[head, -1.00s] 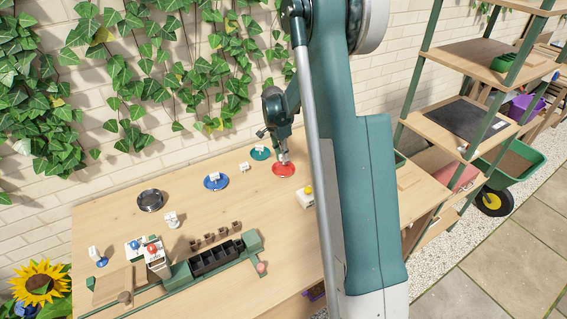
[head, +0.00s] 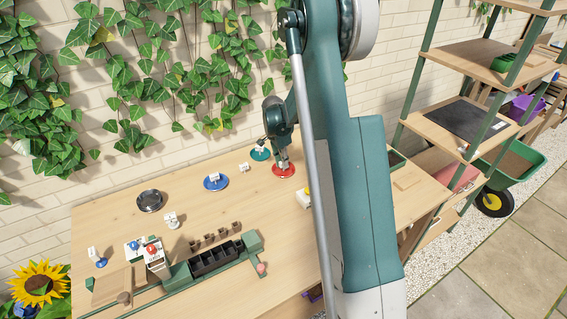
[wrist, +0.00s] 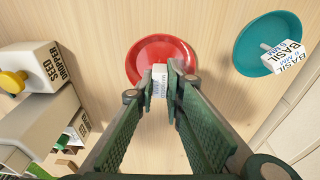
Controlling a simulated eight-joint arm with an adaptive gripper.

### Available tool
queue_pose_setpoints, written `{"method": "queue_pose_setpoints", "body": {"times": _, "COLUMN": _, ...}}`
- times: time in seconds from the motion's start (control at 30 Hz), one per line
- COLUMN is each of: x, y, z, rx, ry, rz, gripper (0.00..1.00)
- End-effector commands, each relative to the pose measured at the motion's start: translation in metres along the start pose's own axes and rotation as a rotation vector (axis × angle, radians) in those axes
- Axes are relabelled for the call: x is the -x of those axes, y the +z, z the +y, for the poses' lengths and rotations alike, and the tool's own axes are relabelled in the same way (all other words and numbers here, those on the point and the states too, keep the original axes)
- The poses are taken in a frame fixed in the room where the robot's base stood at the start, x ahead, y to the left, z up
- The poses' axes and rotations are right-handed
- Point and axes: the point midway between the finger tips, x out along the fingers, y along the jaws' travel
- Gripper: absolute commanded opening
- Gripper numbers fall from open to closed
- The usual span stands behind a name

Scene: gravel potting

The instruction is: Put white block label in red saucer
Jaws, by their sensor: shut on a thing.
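The red saucer (head: 290,174) lies on the wooden bench toward the back wall; it also shows in the wrist view (wrist: 140,62). My gripper (head: 283,165) points down over it. In the wrist view my gripper (wrist: 168,92) is shut on a small white block label (wrist: 160,76) with printed text. The block overlaps the near part of the red saucer in that view. I cannot tell whether it touches the saucer. In the head view the block is too small to make out clearly between the fingers.
A teal saucer (wrist: 245,62) beside the red one holds a white label reading BASIL (wrist: 285,55). A blue saucer (head: 223,185) holds a white block. A white seed dropper box (wrist: 40,62) stands nearby.

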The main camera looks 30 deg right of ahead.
Motion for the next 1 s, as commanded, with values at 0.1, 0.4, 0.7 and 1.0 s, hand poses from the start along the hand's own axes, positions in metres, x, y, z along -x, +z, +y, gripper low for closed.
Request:
{"method": "queue_pose_setpoints", "body": {"times": 0.1, "x": 0.000, "y": 0.000, "z": 0.000, "rx": 0.000, "ry": 0.000, "rz": 0.000, "gripper": 0.04}}
{"method": "queue_pose_setpoints", "body": {"times": 0.4, "x": -0.003, "y": 0.000, "z": 0.000, "rx": 0.000, "ry": 0.000, "rz": 0.000, "gripper": 0.26}}
{"method": "queue_pose_setpoints", "body": {"times": 0.7, "x": -0.003, "y": 0.000, "z": 0.000, "rx": 0.000, "ry": 0.000, "rz": 0.000, "gripper": 0.26}}
{"method": "queue_pose_setpoints", "body": {"times": 1.0, "x": 0.010, "y": 0.000, "z": 0.000, "rx": 0.000, "ry": 0.000, "rz": 0.000, "gripper": 0.26}}
